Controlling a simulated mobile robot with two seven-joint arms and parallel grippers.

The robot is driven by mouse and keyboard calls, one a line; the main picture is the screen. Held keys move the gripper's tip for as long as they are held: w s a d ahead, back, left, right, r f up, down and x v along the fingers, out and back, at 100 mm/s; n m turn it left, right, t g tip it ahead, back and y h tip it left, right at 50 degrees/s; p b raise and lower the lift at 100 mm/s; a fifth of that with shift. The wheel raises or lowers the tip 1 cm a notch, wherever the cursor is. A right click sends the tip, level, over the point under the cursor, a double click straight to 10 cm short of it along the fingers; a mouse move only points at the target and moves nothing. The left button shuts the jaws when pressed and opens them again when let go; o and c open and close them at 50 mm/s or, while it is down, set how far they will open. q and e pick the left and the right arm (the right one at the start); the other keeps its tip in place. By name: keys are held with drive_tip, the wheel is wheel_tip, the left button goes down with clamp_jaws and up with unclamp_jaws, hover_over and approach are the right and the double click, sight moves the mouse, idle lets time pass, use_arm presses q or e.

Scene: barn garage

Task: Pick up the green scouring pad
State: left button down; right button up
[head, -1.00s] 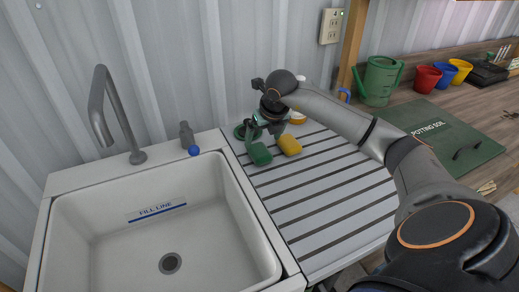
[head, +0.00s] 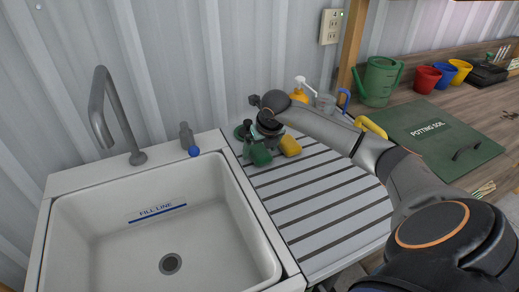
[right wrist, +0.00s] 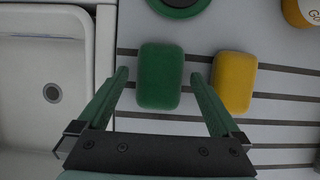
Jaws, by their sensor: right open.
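The green scouring pad (head: 261,156) lies on the ribbed drainboard beside the sink. In the right wrist view the pad (right wrist: 160,76) shows as an upright green block between my two fingertips, with a gap on each side. My right gripper (head: 258,146) is open and low at the pad in the head view; part of the pad is hidden by it. In the right wrist view the open gripper (right wrist: 158,76) has one finger left of the pad and the other in the gap before the yellow sponge (right wrist: 233,82). My left gripper is not in view.
The yellow sponge (head: 290,146) lies close right of the pad. A round green object (head: 240,132) sits behind it. A yellow pump bottle (head: 299,94) and a clear cup (head: 325,104) stand farther back. The sink (head: 105,225) is left; the drainboard's front (head: 325,225) is clear.

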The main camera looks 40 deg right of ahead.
drive_tip(key=shift+f, duration=0.1)
drive_tip(key=shift+c, duration=0.3)
drive_tip(key=c, duration=1.2)
